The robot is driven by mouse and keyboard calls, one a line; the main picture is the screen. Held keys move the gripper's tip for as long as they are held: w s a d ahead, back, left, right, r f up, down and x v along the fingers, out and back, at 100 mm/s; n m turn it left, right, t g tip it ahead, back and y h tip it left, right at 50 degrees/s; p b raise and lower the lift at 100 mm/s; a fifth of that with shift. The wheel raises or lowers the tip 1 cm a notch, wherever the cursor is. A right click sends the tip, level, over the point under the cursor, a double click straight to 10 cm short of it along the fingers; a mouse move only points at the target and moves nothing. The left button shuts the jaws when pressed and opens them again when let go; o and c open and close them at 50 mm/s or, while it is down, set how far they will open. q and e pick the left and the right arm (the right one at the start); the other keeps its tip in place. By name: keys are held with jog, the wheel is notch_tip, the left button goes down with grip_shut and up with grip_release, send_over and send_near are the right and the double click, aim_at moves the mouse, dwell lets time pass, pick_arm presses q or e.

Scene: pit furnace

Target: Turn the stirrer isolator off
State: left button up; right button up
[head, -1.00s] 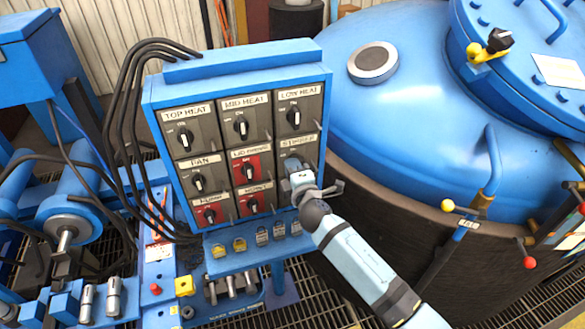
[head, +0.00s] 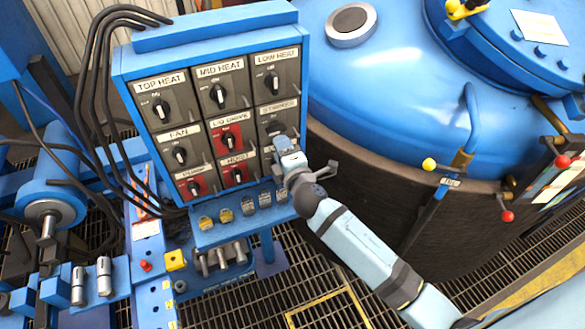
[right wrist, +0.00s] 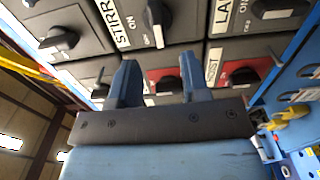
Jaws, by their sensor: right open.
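The stirrer isolator is a black rotary knob (head: 274,127) on a grey plate labelled STIRRER, in the right column of the blue switch panel. In the right wrist view the knob (right wrist: 157,20) shows just beyond the fingertips, its white mark pointing down in the picture. My right gripper (head: 285,146) is just below the knob in the head view and hides the lower part of its plate. In the right wrist view its two fingers (right wrist: 157,62) are apart with nothing between them. They appear clear of the knob. My left gripper is out of view.
Close around are the red-plated LID DRIVE (head: 229,140) and HOIST (head: 236,174) knobs and the LOW HEAT knob (head: 271,82). Several padlocks hang below the panel. The large blue furnace (head: 390,90) stands to the right, with ball-ended levers.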

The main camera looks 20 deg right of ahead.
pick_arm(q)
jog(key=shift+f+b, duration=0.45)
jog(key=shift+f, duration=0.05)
pick_arm(e)
jog(key=s, duration=0.8)
jog(key=shift+d, duration=0.15)
